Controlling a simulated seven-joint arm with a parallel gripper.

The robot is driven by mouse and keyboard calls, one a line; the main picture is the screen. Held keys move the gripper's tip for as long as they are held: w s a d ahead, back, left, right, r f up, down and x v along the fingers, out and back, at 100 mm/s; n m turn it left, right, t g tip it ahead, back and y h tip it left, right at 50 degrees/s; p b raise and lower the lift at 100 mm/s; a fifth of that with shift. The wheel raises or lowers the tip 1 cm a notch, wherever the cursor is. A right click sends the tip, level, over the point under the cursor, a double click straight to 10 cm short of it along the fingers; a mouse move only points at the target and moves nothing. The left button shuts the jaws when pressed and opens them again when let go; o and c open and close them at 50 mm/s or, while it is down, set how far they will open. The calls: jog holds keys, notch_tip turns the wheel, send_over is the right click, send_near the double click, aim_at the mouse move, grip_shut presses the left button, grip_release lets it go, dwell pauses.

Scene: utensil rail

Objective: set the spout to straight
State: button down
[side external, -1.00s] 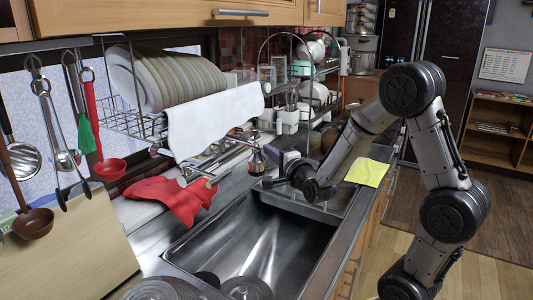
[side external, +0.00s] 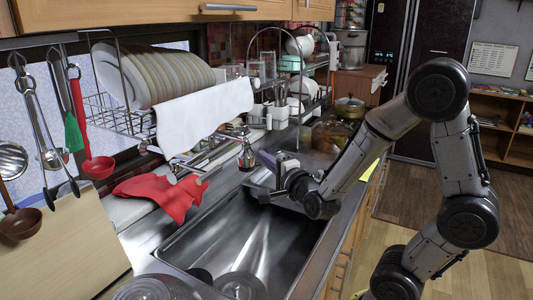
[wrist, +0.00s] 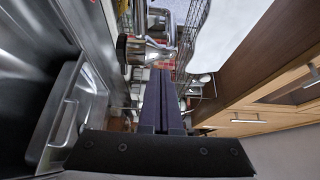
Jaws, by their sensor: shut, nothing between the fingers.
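The chrome faucet (side external: 192,166) is at the wall side of the sink. Its spout reaches right in the side view, toward the sink's far end, and ends in a downward-facing spout head (side external: 246,158). The spout head also shows in the wrist view (wrist: 140,48), just left of and beyond the fingertips. My gripper (side external: 262,157) is shut and empty, its dark purple fingers pointing toward the spout head from the right. In the wrist view the fingers (wrist: 161,80) lie side by side. I cannot tell whether they touch the spout head.
The steel sink basin (side external: 255,225) lies open below. A red cloth (side external: 165,195) lies on the sink's wall-side edge. A dish rack with plates (side external: 150,75) and a white towel (side external: 205,115) hangs above the faucet. Utensils (side external: 45,130) hang at the left.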

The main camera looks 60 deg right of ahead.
jog(key=d+r+m+g+h, duration=0.35)
jog(key=r+m+h, duration=0.3)
jog(key=m, duration=0.65)
jog(key=m+g+h, duration=0.1)
jog(key=m+g, duration=0.5)
jog(key=m, duration=0.7)
send_near(246, 150)
jog(key=x, duration=0.7)
jog(key=shift+a+f, duration=0.1)
